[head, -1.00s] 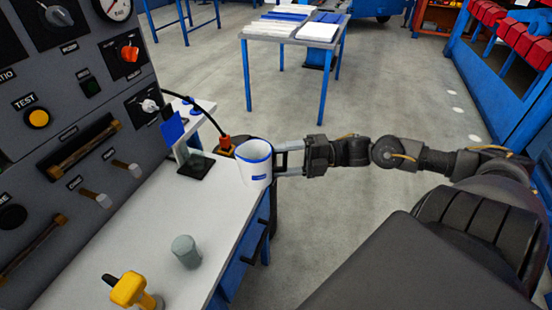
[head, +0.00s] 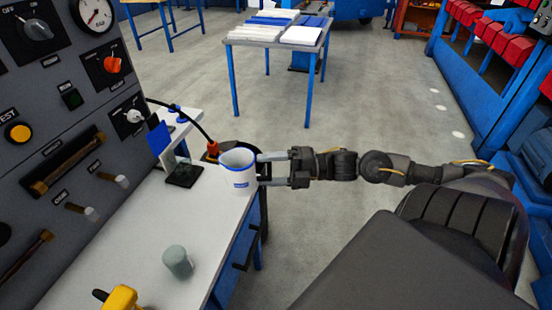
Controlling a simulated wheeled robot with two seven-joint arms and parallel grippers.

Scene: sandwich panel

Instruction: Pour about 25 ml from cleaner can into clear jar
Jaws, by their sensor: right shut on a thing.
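The cleaner can (head: 239,176) is a white, open-topped can with a blue rim and a blue label. It is roughly upright at the bench's right edge. My right gripper (head: 265,170) comes in from the right and is shut on the can's side. I cannot tell how high its base is above the bench, and the contents do not show. A small greyish, see-through jar (head: 177,262), which looks like the clear jar, stands on the white bench top nearer to me, apart from the can. My left gripper is not in view.
A grey control panel (head: 60,120) with knobs and handles rises along the left. A yellow-handled thing (head: 121,298) is near the front, left of the jar.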

